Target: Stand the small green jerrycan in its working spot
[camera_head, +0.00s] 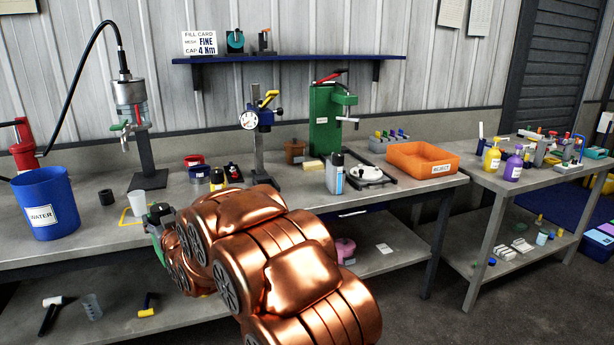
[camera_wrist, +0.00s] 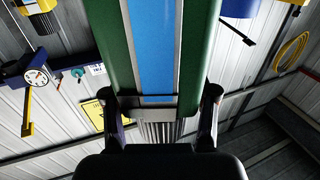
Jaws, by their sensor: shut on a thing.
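The small green jerrycan (camera_wrist: 116,50) fills the upper middle of the wrist view, with a blue stripe down its near face. My gripper (camera_wrist: 160,100) is shut on it, one finger on each side. In the head view a narrow green part of the jerrycan (camera_head: 154,240) shows at the left end of my copper arm, near the bench front; the arm hides most of it. I cannot tell whether the jerrycan touches the bench.
A white cup (camera_head: 137,204) stands by the outline, in front of a metal column stand (camera_head: 148,165). A blue WATER bucket (camera_head: 46,205) is at left.

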